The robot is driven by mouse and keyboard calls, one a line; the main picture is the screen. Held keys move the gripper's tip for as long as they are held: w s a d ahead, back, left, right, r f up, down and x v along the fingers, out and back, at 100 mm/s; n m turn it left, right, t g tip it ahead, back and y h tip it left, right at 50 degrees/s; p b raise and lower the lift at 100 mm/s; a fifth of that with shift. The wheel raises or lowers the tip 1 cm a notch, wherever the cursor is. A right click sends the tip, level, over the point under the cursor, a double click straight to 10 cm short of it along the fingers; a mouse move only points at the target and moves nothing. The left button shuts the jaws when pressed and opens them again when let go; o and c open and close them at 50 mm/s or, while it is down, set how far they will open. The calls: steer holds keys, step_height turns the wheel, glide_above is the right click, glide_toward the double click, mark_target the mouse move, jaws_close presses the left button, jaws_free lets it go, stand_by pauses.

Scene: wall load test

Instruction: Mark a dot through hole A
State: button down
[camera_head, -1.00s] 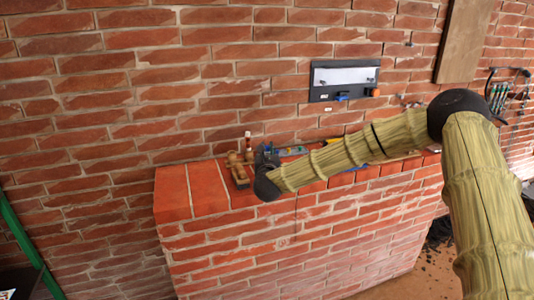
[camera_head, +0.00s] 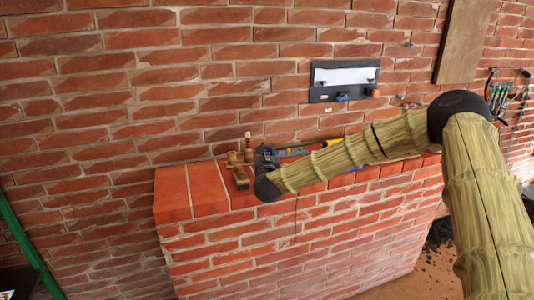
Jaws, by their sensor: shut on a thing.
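My gripper (camera_head: 264,154) is a small dark shape beyond the wrist, low over the left part of the brick ledge (camera_head: 207,184). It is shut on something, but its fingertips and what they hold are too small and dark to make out. A slim upright stick (camera_head: 248,141), banded red and white, stands just left of it by a wooden block with rounded knobs (camera_head: 238,172). I cannot tell whether the gripper touches the stick. A dark panel with a white face (camera_head: 344,76) is mounted on the wall, up and to the right. No hole marked A can be made out.
A yellow item (camera_head: 333,142) and small coloured things lie on the ledge, partly behind my arm. The panel's lower edge carries a blue part (camera_head: 342,97) and an orange part (camera_head: 375,93). A wooden board (camera_head: 462,40) and a tool rack (camera_head: 506,90) hang at right.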

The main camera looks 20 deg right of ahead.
steer(key=shift+f+b, duration=0.45)
steer(key=shift+b, duration=0.1)
stand_by(0.9)
steer(key=shift+r, duration=0.15)
steer(key=shift+r, duration=2.9)
steer(key=shift+f, duration=0.1)
